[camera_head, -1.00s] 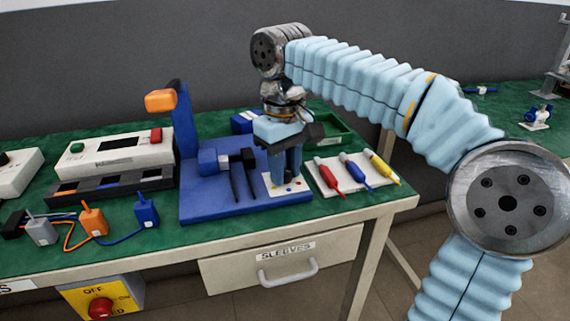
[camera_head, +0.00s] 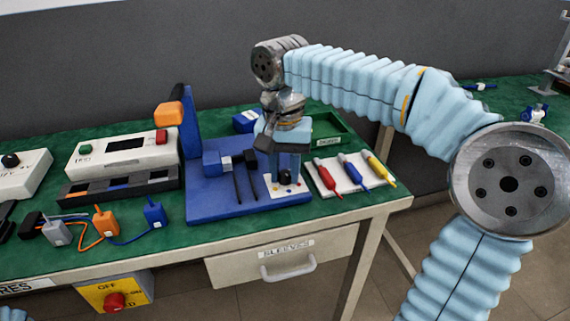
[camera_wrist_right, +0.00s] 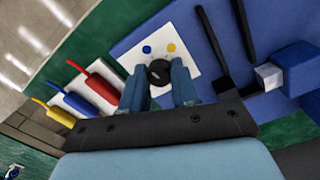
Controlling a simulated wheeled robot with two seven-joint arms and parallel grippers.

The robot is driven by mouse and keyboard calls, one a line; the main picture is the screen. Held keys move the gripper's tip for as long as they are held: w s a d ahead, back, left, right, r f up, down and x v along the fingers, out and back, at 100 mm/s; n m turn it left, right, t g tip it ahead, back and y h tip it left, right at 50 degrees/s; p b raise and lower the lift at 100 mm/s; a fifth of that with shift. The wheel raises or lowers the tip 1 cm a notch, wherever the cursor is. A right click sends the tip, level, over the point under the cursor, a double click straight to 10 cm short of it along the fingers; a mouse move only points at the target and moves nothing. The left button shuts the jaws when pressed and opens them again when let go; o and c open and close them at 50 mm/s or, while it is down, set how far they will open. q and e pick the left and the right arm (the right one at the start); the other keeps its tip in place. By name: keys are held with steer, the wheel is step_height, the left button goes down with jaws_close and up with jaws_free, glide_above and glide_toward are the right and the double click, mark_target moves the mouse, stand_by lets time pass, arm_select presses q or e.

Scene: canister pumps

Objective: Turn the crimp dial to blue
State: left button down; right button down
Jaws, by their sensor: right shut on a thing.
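The crimp dial (camera_wrist_right: 160,70) is a small black knob on a white plate (camera_wrist_right: 120,62) with coloured dots. A blue dot (camera_wrist_right: 147,49) and a yellow dot (camera_wrist_right: 171,47) show just beyond it in the right wrist view. My right gripper (camera_wrist_right: 158,82) is shut on the dial, with one blue finger at each side. In the head view the dial (camera_head: 285,178) shows below my right gripper (camera_head: 286,170), at the front right of the blue crimp base (camera_head: 215,206). I cannot tell which dot the dial points to. My left gripper is out of view.
Red, blue and yellow pens lie on a white tray (camera_head: 349,187) right of the base. A blue post with an orange head (camera_head: 168,115) stands behind. Black handles (camera_head: 245,180) stand close left of the dial. A green bin (camera_head: 328,131) is behind.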

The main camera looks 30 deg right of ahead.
mark_target(284, 173)
steer(key=shift+m, duration=0.7)
steer(key=shift+w+m, duration=0.1)
steer(key=shift+m, duration=0.2)
steer(key=c, duration=0.8)
jaws_free()
steer(key=shift+c, duration=0.2)
step_height(284, 173, up, 14)
steer(key=shift+f, duration=0.1)
